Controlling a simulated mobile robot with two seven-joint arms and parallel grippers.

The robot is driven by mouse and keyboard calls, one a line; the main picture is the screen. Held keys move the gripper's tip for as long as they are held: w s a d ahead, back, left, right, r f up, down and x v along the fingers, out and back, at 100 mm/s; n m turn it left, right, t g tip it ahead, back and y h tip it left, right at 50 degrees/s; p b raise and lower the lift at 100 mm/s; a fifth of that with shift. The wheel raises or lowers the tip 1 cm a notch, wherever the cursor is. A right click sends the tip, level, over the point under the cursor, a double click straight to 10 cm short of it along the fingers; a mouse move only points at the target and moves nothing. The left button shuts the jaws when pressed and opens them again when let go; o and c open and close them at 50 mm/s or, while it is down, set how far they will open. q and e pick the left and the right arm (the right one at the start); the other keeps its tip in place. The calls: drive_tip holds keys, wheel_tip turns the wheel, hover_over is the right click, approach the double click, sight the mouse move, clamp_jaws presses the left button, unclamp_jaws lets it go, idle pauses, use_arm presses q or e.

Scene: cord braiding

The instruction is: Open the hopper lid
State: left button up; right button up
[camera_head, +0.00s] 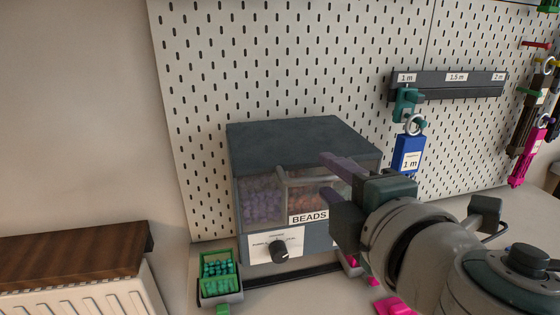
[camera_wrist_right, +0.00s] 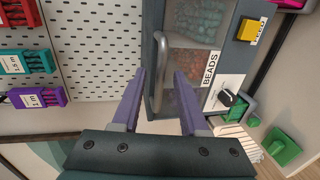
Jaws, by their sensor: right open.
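The bead hopper stands against the pegboard, with a dark grey lid (camera_head: 300,135) lying flat and closed on top. Its clear front shows purple and orange-brown beads above a BEADS label (camera_head: 308,217). My right gripper (camera_head: 330,180) is at the upper front right of the hopper and hides part of that front. In the right wrist view the gripper (camera_wrist_right: 160,72) is open, with purple fingers apart. A curved grey bar handle (camera_wrist_right: 158,62) by the lid's edge appears between the fingers; whether they reach around it in depth, I cannot tell. My left gripper is not in view.
A black knob (camera_head: 279,252) is on the hopper's lower front. A green bin of teal beads (camera_head: 218,268) stands at front left. A ruler rail (camera_head: 450,84) with a blue tag (camera_head: 408,153) hangs on the right. Pink pieces (camera_head: 395,306) lie near my arm.

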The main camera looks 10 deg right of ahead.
drive_tip(key=shift+w+f, duration=0.15)
drive_tip(key=shift+w, duration=0.55)
clamp_jaws()
idle(1.0)
